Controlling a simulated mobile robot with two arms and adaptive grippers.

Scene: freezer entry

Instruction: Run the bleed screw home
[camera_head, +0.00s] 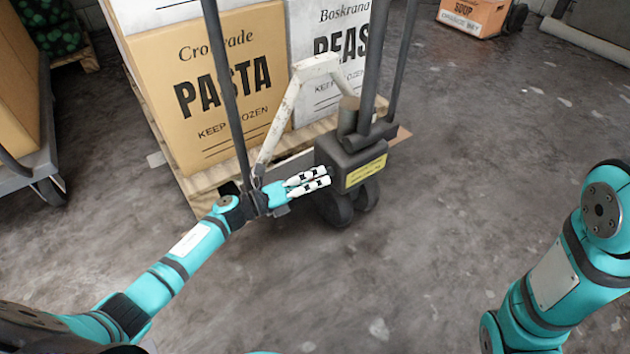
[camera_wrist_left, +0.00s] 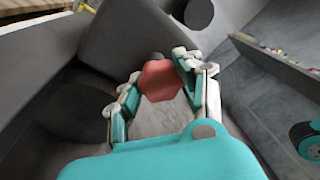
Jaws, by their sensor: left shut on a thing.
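The bleed screw (camera_wrist_left: 160,80) shows in the left wrist view as a red, lobed knob on a dark stem, against the dark housing. My left gripper (camera_head: 325,178) is at the left side of the dark pump housing (camera_head: 338,160) of a pallet jack, low above the floor. In the left wrist view its two fingers sit on either side of the red knob, shut on it. In the head view the fingers and housing hide the knob. My right arm (camera_head: 570,265) shows at the right, but its gripper is out of view.
A wooden pallet (camera_head: 205,185) carries a brown PASTA carton (camera_head: 215,125) and a white PEAS carton (camera_head: 305,55) behind the jack. Dark upright bars (camera_head: 228,90) stand close to my left wrist. A trolley (camera_head: 40,165) stands at the left. The floor in front is clear.

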